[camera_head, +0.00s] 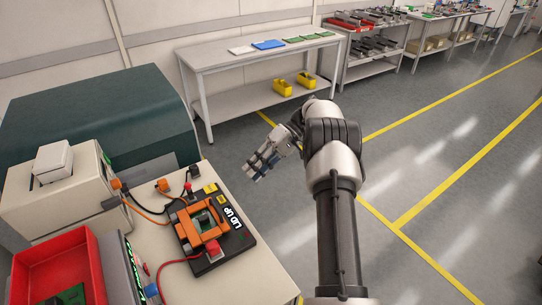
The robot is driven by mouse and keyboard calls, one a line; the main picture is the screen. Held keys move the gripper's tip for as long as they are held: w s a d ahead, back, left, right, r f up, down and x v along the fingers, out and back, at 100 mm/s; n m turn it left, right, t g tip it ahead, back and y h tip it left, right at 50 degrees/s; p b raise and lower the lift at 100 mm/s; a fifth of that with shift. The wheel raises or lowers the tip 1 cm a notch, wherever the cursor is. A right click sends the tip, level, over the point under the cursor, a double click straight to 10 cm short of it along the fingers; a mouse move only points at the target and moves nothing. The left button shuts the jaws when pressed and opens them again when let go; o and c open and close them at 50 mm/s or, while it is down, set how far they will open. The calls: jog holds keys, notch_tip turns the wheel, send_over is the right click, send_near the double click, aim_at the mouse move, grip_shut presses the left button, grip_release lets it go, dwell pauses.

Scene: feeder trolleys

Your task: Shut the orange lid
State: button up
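A black test fixture (228,262) lies on the light bench at the lower left, with orange parts on top. The orange lid (190,222) appears as an orange frame around a greenish opening; its exact tilt is hard to tell from this high view.
A red bin (88,252) and a cream box-shaped instrument (65,205) stand left of the fixture. A red cable (165,272) and an orange cable (143,209) run across the bench. A dark green cabinet (110,115) stands behind. Open floor lies to the right.

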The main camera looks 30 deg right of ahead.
jog(key=f+p+v, duration=0.1)
jog(key=p+v, duration=0.1)
jog(key=v, duration=0.4)
jog(key=shift+d, duration=0.35)
jog(key=shift+f, duration=0.1)
dwell(0.5)
jog(key=w+a+r+h, duration=0.1)
jog(key=a+r+h, duration=0.2)
jog(key=a+r, duration=0.65)
jog(key=s+a+r+m+h, duration=0.1)
jog(key=s+a+r+h, duration=0.3)
jog(key=s+a+r, duration=0.5)
jog(key=s+a+f+t+h, duration=0.1)
jog(key=s+a+t+h, duration=0.1)
jog(key=s, duration=0.9)
jog(key=s+a+f+n+t+h, duration=0.1)
jog(key=s+a+f+t+h, duration=0.1)
jog(key=s, duration=1)
jog(key=shift+a+t, duration=0.25)
jog(key=shift+t, duration=0.15)
